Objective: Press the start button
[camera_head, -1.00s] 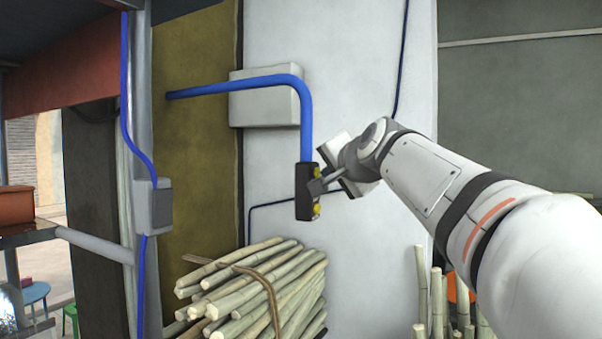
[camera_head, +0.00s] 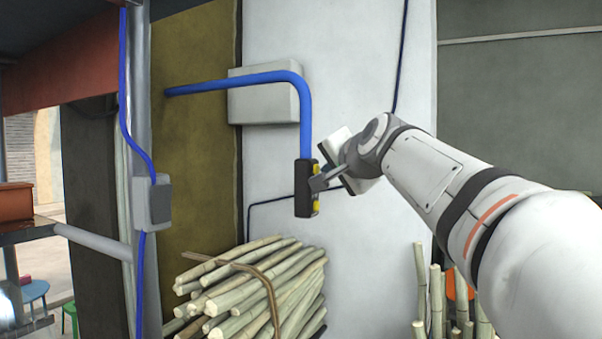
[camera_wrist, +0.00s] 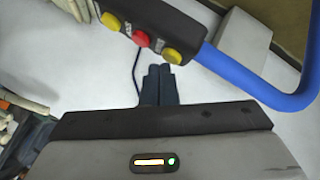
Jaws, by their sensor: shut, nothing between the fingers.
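A black hanging control box (camera_head: 302,190) holds the buttons and hangs from a thick blue cable. In the wrist view, the control box (camera_wrist: 158,22) shows a yellow button (camera_wrist: 111,21), a red button (camera_wrist: 141,39) and another yellow button (camera_wrist: 172,56) in a row. Small labels sit beside them, too small to read, so I cannot tell which one is start. My gripper (camera_head: 318,184) is shut and empty, at the box's button side. In the wrist view, my gripper's fingertips (camera_wrist: 160,70) appear just below the nearest yellow button; I cannot tell whether they touch it.
A grey wall box (camera_head: 263,97) is behind the blue cable (camera_head: 305,120). A tied bundle of sugarcane (camera_head: 255,290) lies below the control box. More cane (camera_head: 437,300) stands upright at the lower right. A grey switch box (camera_head: 155,204) is on a post at left.

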